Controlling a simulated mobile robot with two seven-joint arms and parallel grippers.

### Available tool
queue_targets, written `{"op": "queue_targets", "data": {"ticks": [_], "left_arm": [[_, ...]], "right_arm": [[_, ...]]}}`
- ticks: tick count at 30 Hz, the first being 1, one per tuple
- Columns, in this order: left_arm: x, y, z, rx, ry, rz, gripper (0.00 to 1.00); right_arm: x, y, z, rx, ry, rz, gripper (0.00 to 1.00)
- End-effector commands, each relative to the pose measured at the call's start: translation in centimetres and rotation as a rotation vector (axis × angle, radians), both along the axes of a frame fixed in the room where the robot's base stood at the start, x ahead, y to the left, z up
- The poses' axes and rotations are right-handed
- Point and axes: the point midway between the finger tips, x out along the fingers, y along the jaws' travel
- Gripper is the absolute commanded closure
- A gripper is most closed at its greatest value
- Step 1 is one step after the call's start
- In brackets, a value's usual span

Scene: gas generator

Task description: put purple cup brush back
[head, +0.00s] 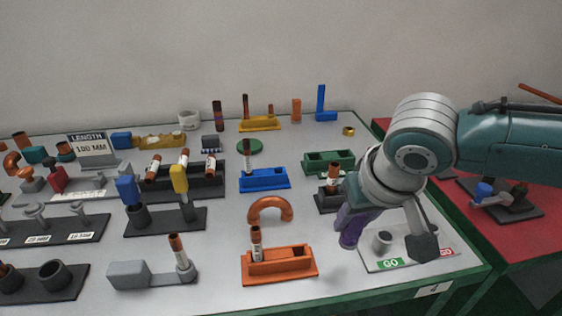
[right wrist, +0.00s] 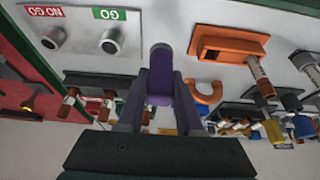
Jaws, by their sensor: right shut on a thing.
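The purple cup brush (head: 350,228) is in my right gripper (head: 358,200), left of the GO / NO GO plate in the head view. In the right wrist view the purple brush (right wrist: 160,78) sits between the two grey fingers of the gripper (right wrist: 160,98), which are shut on it. Its far end looks greyish and rounded. The arm hides part of the brush in the head view. My left gripper is not in view.
A light plate with GO and NO GO labels (head: 415,259) and short grey cylinders stands under the right arm. An orange holder (head: 280,280), an orange hook-shaped part (head: 270,203) and a blue holder (head: 265,184) are to the left. A red table (head: 530,238) adjoins at right.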

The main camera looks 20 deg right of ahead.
Motion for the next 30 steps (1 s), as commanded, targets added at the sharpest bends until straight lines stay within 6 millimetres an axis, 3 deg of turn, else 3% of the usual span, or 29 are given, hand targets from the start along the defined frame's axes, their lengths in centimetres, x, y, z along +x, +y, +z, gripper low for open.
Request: {"op": "queue_targets", "data": {"ticks": [30], "left_arm": [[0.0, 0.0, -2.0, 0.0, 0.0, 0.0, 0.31]], "right_arm": [[0.0, 0.0, -2.8, 0.0, 0.0, 0.0, 1.0]]}}
